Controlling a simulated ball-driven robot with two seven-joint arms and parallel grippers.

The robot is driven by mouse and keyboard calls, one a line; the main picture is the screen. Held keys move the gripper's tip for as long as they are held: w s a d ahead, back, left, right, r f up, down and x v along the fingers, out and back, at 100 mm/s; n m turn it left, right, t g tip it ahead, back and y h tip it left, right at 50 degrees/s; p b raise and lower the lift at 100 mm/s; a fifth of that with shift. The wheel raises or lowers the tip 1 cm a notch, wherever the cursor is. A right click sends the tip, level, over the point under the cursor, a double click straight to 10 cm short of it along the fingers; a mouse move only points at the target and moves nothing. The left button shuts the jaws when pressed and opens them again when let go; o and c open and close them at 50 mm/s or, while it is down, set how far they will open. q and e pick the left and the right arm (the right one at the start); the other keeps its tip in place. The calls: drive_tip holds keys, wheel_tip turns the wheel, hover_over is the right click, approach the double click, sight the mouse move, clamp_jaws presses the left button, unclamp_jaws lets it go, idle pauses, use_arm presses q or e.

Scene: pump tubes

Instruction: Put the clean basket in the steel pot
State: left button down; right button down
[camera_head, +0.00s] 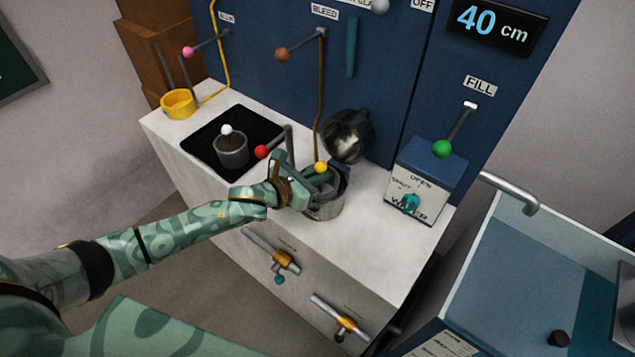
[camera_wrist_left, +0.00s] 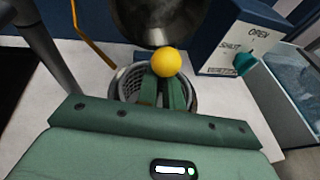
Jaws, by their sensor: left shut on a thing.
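My left gripper (camera_head: 312,186) is over the steel pot (camera_head: 325,210) on the white counter, fingers pointing down. The left wrist view shows its green fingers (camera_wrist_left: 162,92) closed just behind a yellow ball (camera_wrist_left: 166,62). They appear shut on the clean basket (camera_wrist_left: 130,80), whose pale perforated wall shows around them. The basket sits within the rim of the steel pot (camera_wrist_left: 194,100); how deep it rests is hidden by the gripper. The yellow ball also shows in the head view (camera_head: 320,167). My right gripper is out of view.
A basket with dark contents and a white ball (camera_head: 231,150) stands on a black mat. A shiny steel vessel (camera_head: 348,135) tilts behind the pot. The blue water box (camera_head: 425,178) is to the right, a yellow ring cup (camera_head: 179,103) far left. Front-right counter is clear.

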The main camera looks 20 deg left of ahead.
use_arm(q)
drive_tip(key=shift+d+f, duration=0.1)
drive_tip(key=shift+f, duration=0.9)
drive_tip(key=c, duration=1.5)
unclamp_jaws()
drive_tip(key=shift+c, duration=0.2)
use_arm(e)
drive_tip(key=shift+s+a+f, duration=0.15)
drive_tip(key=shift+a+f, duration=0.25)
